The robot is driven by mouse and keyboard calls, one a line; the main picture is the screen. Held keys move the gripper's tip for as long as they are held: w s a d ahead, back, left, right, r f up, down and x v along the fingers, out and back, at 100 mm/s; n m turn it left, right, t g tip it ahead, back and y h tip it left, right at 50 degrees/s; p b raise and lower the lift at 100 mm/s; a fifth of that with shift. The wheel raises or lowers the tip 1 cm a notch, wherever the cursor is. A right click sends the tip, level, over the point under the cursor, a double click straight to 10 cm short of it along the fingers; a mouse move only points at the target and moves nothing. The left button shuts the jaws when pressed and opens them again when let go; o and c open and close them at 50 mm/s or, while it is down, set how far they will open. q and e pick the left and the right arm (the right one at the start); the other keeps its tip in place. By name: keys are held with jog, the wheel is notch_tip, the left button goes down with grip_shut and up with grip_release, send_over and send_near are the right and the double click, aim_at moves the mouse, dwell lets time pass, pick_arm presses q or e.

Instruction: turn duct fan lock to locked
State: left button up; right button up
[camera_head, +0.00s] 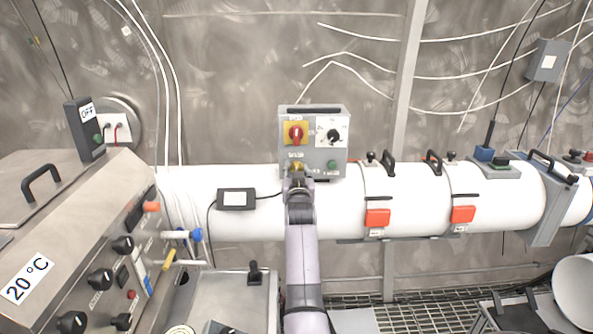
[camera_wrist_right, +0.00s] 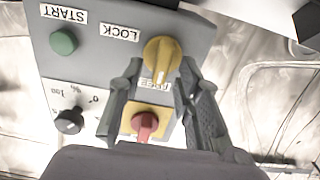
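The grey duct fan control box (camera_head: 327,120) stands on the white duct. Its yellow lock knob (camera_wrist_right: 163,58) is clear in the right wrist view, with a LOCK label (camera_wrist_right: 120,32) to its left and a partly hidden FREE label (camera_wrist_right: 156,84) below. The knob's lower end lies near FREE. My right gripper (camera_wrist_right: 161,64) is at the knob, one finger on each side. The fingers are spread, with a small gap at the left finger; contact on the right is unclear. In the head view my right gripper (camera_head: 297,178) covers the lower part of the box. My left gripper is not visible.
On the box are a red knob on a yellow plate (camera_head: 296,133), a black dial (camera_head: 333,135) and a green START button (camera_wrist_right: 63,42). A small black-framed box (camera_head: 236,199) sits left on the duct. Orange-red latches (camera_head: 377,217) are to the right. A control console (camera_head: 70,260) fills the left.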

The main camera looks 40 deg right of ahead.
jog(key=shift+s+a+r, duration=0.15)
jog(key=shift+c, duration=1.9)
jog(key=shift+w+d+f, duration=0.2)
jog(key=shift+f, duration=0.05)
jog(key=shift+c, duration=1.3)
grip_shut()
